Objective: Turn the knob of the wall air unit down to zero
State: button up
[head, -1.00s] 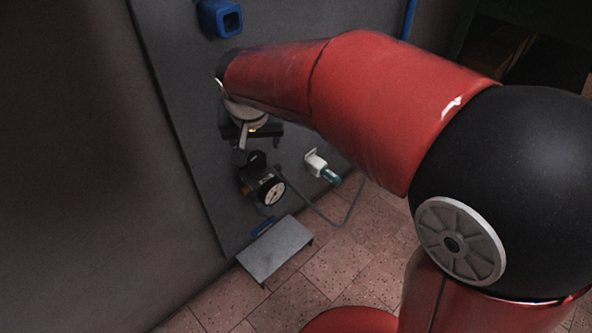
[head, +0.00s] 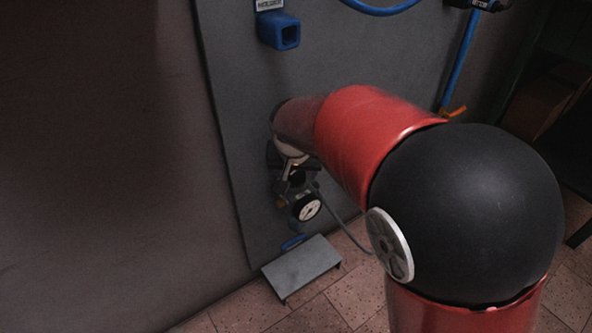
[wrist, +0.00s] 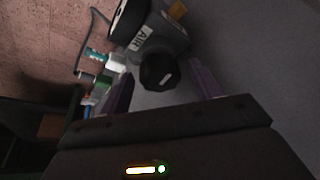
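The wall air unit (wrist: 172,38) has an "AIR" label and a black round knob (wrist: 158,72) with a pale mark on its face. In the wrist view the knob lies between and just beyond the two fingertips of my gripper (wrist: 164,76). The fingers are apart, with nothing held; I cannot tell whether either touches the knob. In the head view the unit's white round gauge (head: 307,208) shows below my gripper (head: 296,172). There the knob is hidden or too dark to tell.
A blue square socket (head: 279,31) is on the grey wall panel (head: 235,90) above. A small grey step (head: 301,266) stands on the tiled floor below. A grey hose (head: 343,220) runs right of the unit. A teal fitting (wrist: 95,55) is beside it.

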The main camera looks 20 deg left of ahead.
jog(key=c, duration=0.9)
jog(key=shift+n, duration=0.3)
jog(key=n, duration=0.1)
jog(key=n+y+b, duration=0.1)
jog(key=shift+w+d+n, duration=0.15)
jog(key=shift+d+n, duration=0.05)
jog(key=shift+n, duration=0.1)
jog(key=n+y, duration=0.1)
jog(key=n, duration=0.1)
jog(key=n+g+b, duration=0.1)
jog(key=n, duration=0.1)
jog(key=shift+d+n+y, duration=0.1)
jog(key=shift+n+y, duration=0.2)
jog(key=shift+y, duration=0.1)
jog(key=n, duration=0.1)
jog(key=n+g+b, duration=0.1)
jog(key=n, duration=0.1)
jog(key=shift+w+n+g+y, duration=0.15)
jog(key=shift+n+g+y, duration=0.15)
jog(key=shift+n+g, duration=0.8)
jog(key=shift+n, duration=1.1)
